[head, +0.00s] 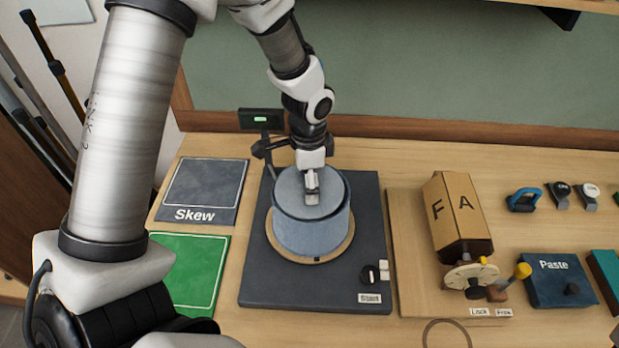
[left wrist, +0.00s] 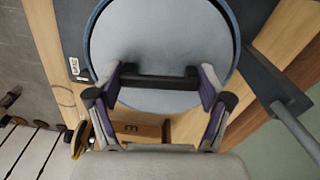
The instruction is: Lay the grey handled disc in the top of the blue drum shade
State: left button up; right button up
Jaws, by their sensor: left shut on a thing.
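The blue drum shade (head: 312,235) stands upright on a round wooden ring on the dark base plate. The grey handled disc (head: 290,187) lies across the shade's open top, and a dark gap shows along part of its edge. My left gripper (head: 312,195) is above the disc, shut on its handle. In the left wrist view, my left gripper (left wrist: 162,88) has its fingers at the two ends of the dark handle bar (left wrist: 160,81). There the grey disc (left wrist: 165,40) appears within the shade's blue rim (left wrist: 236,45). I cannot tell whether the disc rests or hovers slightly. My right gripper is not in view.
The dark base plate (head: 265,285) has a knob and a small display behind it. A Skew mat (head: 205,185) and a green mat (head: 195,265) lie left. Several clamps are at far right.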

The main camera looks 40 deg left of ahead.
pick_arm(q)
jog(key=shift+w, duration=0.15)
jog(key=shift+w+p, duration=0.1)
jog(key=shift+p, duration=0.2)
jog(key=shift+f, duration=0.1)
dwell(0.5)
jog(key=o, duration=1.6)
jog(key=shift+o, duration=0.2)
